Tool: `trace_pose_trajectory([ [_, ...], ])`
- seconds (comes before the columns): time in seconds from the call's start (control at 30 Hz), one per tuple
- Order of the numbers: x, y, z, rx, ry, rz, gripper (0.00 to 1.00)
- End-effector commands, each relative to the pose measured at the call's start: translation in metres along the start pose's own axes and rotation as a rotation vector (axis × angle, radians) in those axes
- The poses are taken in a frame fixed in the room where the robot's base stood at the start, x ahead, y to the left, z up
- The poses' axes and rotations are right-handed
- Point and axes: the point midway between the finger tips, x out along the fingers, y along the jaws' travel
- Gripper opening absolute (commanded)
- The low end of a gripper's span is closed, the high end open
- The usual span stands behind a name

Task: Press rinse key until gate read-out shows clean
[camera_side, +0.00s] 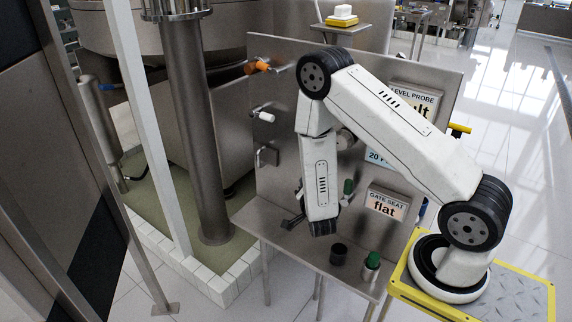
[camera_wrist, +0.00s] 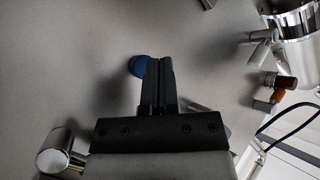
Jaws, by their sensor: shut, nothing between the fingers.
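The gate read-out (camera_side: 386,203) is a small sign headed "GATE SEAT", low on the steel panel, and it reads "flat". In the wrist view a round blue key (camera_wrist: 136,66) stands on a grey surface. My gripper (camera_wrist: 159,60) is shut and empty, with its fingertips beside the blue key and partly covering it. I cannot tell whether they touch. No label shows on the key, so I cannot tell whether it is the rinse key. In the side view my arm hangs in front of the panel, and the fingertips are not clear.
The panel (camera_side: 275,185) carries an orange-handled valve (camera_side: 257,67) and a white-handled one (camera_side: 265,116). A "LEVEL PROBE" sign (camera_side: 416,98) is partly hidden by my arm. A black cup (camera_side: 339,254) and a green-topped item (camera_side: 373,260) stand on the front shelf.

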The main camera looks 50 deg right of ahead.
Motion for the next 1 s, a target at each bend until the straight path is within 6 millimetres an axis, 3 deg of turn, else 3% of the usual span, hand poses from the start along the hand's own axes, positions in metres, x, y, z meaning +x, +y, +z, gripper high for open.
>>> trace_pose_trajectory([
  [1.0, 0.0063, 0.0045, -0.0046, 0.000, 0.000, 0.000, 0.00],
])
